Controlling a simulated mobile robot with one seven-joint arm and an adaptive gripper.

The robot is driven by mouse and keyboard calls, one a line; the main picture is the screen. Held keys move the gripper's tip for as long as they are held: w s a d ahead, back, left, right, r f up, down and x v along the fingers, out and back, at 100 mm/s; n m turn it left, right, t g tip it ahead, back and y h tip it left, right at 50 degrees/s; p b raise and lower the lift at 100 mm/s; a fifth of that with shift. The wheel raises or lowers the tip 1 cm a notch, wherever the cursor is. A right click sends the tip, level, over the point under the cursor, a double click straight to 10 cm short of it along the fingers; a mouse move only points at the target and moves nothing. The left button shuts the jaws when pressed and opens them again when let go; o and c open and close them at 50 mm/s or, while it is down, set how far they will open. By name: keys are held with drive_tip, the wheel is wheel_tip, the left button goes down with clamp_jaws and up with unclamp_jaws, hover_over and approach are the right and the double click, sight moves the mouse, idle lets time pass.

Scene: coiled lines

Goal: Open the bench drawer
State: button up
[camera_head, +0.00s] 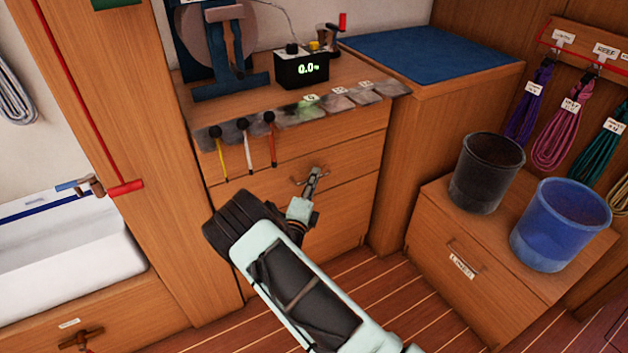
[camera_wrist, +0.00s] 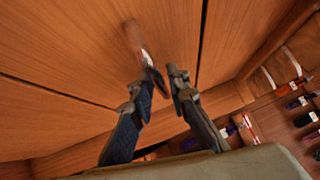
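The wooden bench (camera_head: 345,205) stands in the middle of the head view, with drawer fronts below its top. The drawer front shows no clear gap in the head view. A small wooden drawer handle (camera_head: 296,182) is on it, partly hidden by my gripper (camera_head: 315,175). In the wrist view the handle (camera_wrist: 139,42) runs down toward the space between the fingertips of my gripper (camera_wrist: 163,78). The fingers lean inward with a narrow space between their tips, and the handle's end is in or close to that space. Whether both fingers press on it is unclear.
A scale with a green display (camera_head: 301,69) stands on the bench top. Several tools (camera_head: 246,148) hang from its front edge, left of my gripper. A black bin (camera_head: 485,173) and a blue bin (camera_head: 560,225) stand on a low locker at right. Striped floor lies in front.

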drive_tip(key=shift+w, duration=0.1)
clamp_jaws()
drive_tip(key=shift+d, duration=0.1)
idle(0.3)
